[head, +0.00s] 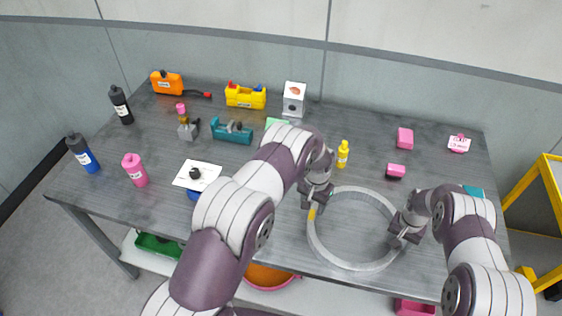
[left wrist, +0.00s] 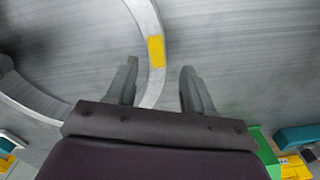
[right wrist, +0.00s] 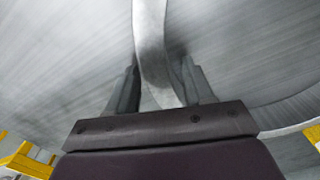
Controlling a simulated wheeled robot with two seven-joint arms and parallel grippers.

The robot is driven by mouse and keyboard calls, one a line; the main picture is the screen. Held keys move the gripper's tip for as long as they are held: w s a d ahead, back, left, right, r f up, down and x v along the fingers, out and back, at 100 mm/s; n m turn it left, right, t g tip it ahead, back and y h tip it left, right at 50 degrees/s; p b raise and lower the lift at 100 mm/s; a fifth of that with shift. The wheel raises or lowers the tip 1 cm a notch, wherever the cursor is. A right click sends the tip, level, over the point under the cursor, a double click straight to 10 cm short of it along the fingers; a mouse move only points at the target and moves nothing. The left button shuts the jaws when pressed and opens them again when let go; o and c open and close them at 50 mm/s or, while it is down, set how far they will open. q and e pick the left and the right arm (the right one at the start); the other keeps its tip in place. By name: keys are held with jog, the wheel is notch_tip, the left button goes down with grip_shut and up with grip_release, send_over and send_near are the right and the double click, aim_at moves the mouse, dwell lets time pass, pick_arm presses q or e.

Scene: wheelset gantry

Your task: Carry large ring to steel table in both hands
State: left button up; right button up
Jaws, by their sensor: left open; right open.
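The large ring (head: 349,265) is a grey hoop with a yellow mark, lying flat on the steel table (head: 262,222) towards its front right. My left gripper (head: 314,207) is at the ring's left side, by the yellow mark. In the left wrist view its open fingers (left wrist: 158,85) stand either side of the ring band (left wrist: 155,75). My right gripper (head: 402,240) is at the ring's right side. In the right wrist view its open fingers (right wrist: 158,85) stand either side of the band (right wrist: 150,35). Neither gripper is closed on it.
A yellow bottle (head: 343,154), a pink-and-black block (head: 395,171) and a pink block (head: 405,139) stand behind the ring. Bottles, a white card (head: 197,175) and several tools fill the table's left half. A yellow frame (head: 543,215) stands at the right.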

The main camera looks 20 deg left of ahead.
jog(key=shift+s, duration=0.1)
jog(key=shift+r, duration=0.25)
pick_arm(q)
notch_tip(320, 180, up, 8)
jog(key=shift+f, duration=0.15)
pick_arm(e)
notch_tip(320, 180, up, 12)
jog(key=shift+f, duration=0.2)
